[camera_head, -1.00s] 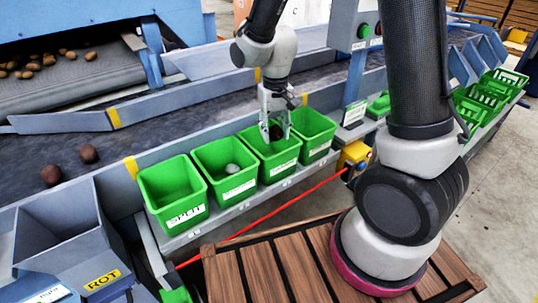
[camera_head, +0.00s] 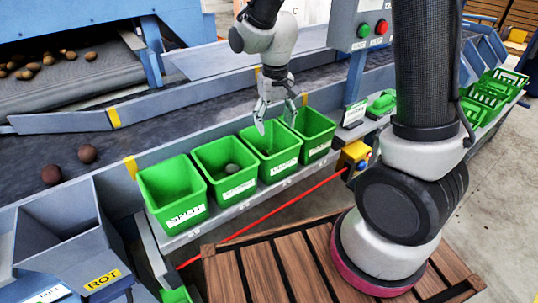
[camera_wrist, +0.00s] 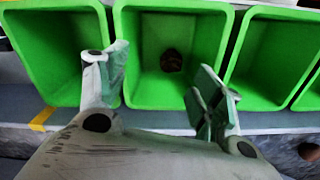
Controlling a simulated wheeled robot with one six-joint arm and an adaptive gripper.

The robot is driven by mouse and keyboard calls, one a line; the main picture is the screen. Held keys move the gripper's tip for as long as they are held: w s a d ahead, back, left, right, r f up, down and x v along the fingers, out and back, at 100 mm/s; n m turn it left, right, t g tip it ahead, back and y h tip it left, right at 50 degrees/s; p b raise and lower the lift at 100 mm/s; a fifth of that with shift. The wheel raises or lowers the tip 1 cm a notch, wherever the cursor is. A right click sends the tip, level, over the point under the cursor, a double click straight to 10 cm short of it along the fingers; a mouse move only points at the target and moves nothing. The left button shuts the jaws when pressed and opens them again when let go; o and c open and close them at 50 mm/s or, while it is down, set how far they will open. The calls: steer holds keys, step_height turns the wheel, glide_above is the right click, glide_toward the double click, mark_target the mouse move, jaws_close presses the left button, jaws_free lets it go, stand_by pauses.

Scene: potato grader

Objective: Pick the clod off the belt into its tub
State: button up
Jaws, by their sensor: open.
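My gripper (camera_head: 276,122) is open above the third green tub (camera_head: 283,173) from the left in the row beside the belt. In the wrist view its spread fingers (camera_wrist: 161,62) hold nothing. A dark brown lump, seemingly the clod (camera_wrist: 172,61), lies inside the middle tub (camera_wrist: 150,101) there, beyond and between the fingers, apart from them. The dark belt (camera_head: 135,140) runs behind the tubs.
Two dark round lumps, one (camera_head: 51,175) and another (camera_head: 87,153), lie on the belt at left. The second tub (camera_head: 232,189) holds a grey stone (camera_head: 232,169). The "SPLIT" tub (camera_head: 172,204) looks empty. A control box (camera_head: 362,28) stands right of my gripper.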

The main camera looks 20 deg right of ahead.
step_height(320, 180, up, 9)
steer(key=shift+f, duration=0.1)
stand_by(0.4)
steer(key=s+d+r+t, duration=0.2)
steer(key=s+d+r, duration=0.2)
steer(key=s+d, duration=0.3)
steer(key=s+d+r+t, duration=0.2)
steer(key=s+d+r, duration=0.3)
steer(key=s+d, duration=0.3)
steer(key=shift+s+r+m, duration=0.2)
steer(key=shift+s+m, duration=0.1)
steer(key=shift+s, duration=1.7)
